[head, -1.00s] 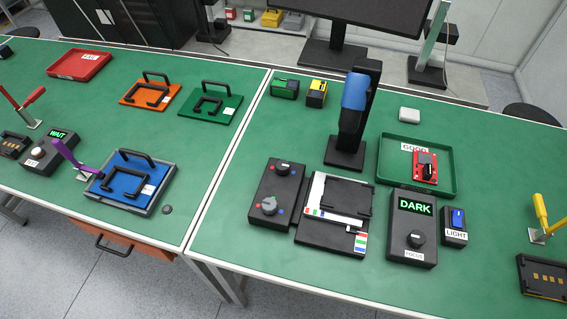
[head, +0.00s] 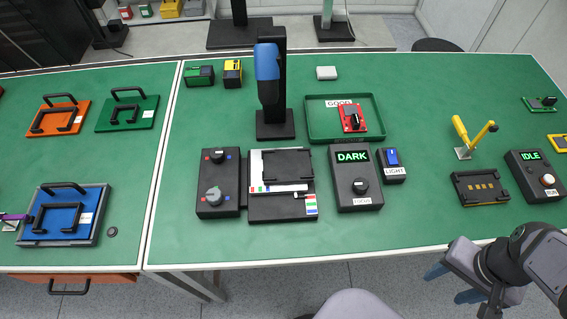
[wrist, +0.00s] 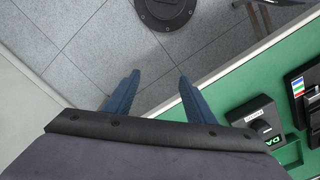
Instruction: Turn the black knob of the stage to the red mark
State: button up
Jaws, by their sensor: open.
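The stage (head: 268,210) is a black base with a white plate and a black frame on it, mid-table. A black control box (head: 233,184) stands at its left side. The small black knob (head: 217,156) is on the upper part of this box, with a larger grey knob (head: 212,198) below it. Small red and blue marks flank the knobs; the black knob's exact pointing is too small to tell. My gripper (head: 452,285) is open and empty, off the table's front edge at lower right, far from the knob. In the wrist view, my gripper (wrist: 160,76) points over the floor.
The focus box (head: 357,190) reading DARK and the light switch box (head: 391,166) stand right of the stage. A blue-headed microscope (head: 270,90) rises behind it. A green tray (head: 320,133) holds a red part. A yellow-handled clamp (head: 464,150) stands farther right. The front strip is clear.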

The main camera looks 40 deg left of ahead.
aim_at(217, 154)
dwell(0.5)
